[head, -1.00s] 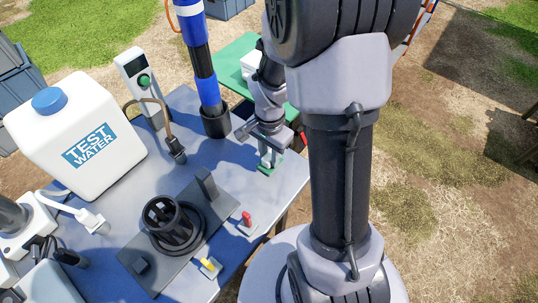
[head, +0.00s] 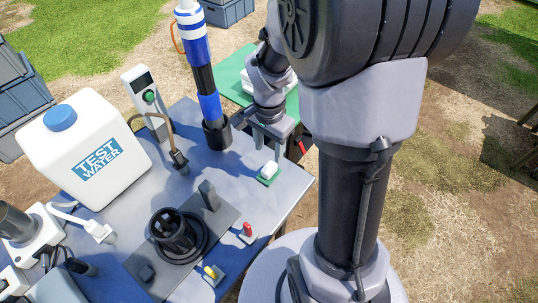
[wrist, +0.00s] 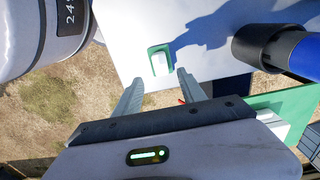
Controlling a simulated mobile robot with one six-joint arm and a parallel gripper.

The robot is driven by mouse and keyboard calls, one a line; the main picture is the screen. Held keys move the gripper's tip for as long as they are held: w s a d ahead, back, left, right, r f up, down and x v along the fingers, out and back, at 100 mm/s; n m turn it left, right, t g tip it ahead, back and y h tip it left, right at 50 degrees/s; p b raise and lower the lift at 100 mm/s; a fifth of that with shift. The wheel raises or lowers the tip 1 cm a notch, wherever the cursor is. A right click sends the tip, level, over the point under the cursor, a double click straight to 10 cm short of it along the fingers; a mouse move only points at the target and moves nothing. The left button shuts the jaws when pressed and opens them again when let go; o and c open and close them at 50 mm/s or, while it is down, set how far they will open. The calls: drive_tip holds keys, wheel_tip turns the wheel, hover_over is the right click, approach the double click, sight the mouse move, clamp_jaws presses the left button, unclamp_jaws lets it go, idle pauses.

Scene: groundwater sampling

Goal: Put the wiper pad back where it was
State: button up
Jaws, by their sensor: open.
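The wiper pad (head: 270,170) is a small white block. It sits on a small green holder (head: 265,180) near the right edge of the grey table. In the wrist view the pad (wrist: 160,64) lies inside the green holder's rim (wrist: 151,50), beyond the fingertips. My gripper (head: 271,147) is open and empty, above and behind the pad in the head view. Its two fingers (wrist: 159,78) are spread in the wrist view, with nothing between them.
A blue and black upright tube (head: 209,105) stands behind and left of the pad. A white test water container (head: 85,150) stands at the left. A black ring-shaped holder (head: 175,232), a red peg (head: 247,229) and a yellow peg (head: 210,271) are nearer the front.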

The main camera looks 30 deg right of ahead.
drive_tip(key=s+a+r+n+t+y, duration=0.1)
drive_tip(key=s+a+r+n+t, duration=0.2)
drive_tip(key=a+r, duration=0.4)
drive_tip(key=s+a+r+n+t+y, duration=0.1)
drive_tip(key=s+a+r+n+t, duration=0.1)
drive_tip(key=s+a+r+n, duration=0.4)
wheel_tip(320, 180, up, 5)
drive_tip(key=shift+s+a+f+n+t, duration=0.1)
drive_tip(key=shift+s+a+n+t, duration=0.25)
drive_tip(key=shift+s+a, duration=0.65)
drive_tip(key=shift+s+d+f+b, duration=0.1)
drive_tip(key=shift+d+f+b, duration=0.05)
drive_tip(key=shift+f+b, duration=0.4)
drive_tip(key=shift+s+d+f+b, duration=0.1)
drive_tip(key=shift+f+b, duration=0.3)
drive_tip(key=shift+f, duration=0.15)
drive_tip(key=shift+a, duration=0.1)
